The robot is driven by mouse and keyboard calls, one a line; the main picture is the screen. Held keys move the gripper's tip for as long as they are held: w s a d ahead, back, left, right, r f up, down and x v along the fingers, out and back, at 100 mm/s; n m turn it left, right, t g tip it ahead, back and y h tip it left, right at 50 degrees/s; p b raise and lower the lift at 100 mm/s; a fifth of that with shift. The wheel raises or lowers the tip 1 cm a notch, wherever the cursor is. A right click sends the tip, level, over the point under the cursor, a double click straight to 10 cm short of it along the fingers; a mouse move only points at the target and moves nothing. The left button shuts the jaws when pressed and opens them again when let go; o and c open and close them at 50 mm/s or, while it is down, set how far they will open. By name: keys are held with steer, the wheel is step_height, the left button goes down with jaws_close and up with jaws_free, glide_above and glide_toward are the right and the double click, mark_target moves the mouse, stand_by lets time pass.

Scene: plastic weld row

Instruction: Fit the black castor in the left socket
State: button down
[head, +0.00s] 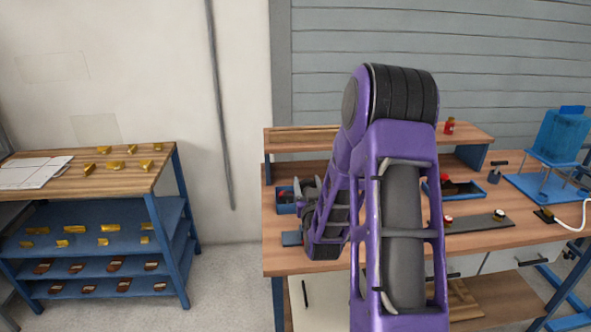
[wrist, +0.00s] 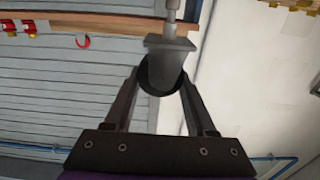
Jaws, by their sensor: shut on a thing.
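In the wrist view my gripper (wrist: 162,88) is shut on the black castor (wrist: 160,90). The castor shows a dark round wheel, a grey tapered body and a grey stem pointing to the top of the picture. In the head view my gripper (head: 306,192) is over the left part of the workbench (head: 300,262), partly hidden by my purple arm; the castor is hard to make out there. I cannot make out the left socket in either view. A dark strip (head: 475,223) with small red-and-white pieces lies on the bench right of my arm.
A blue bin (head: 286,208) sits beside my gripper, and another blue bin (head: 465,190) stands right of my arm. A blue chair-like frame (head: 556,140) stands at the far right. A shelf unit (head: 160,185) with yellow and brown parts is at left.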

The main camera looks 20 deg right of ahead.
steer(key=shift+s+a+f, duration=0.1)
steer(key=shift+s+f, duration=0.1)
steer(key=shift+s, duration=0.1)
steer(key=shift+f+b, duration=1.05)
steer(key=shift+f, duration=1.3)
steer(key=shift+b, duration=0.85)
step_height(320, 180, down, 2)
steer(key=shift+b, duration=1.25)
steer(key=shift+b, duration=0.4)
steer(key=shift+f, duration=0.2)
steer(key=shift+f+b, duration=0.55)
steer(key=shift+f, duration=0.1)
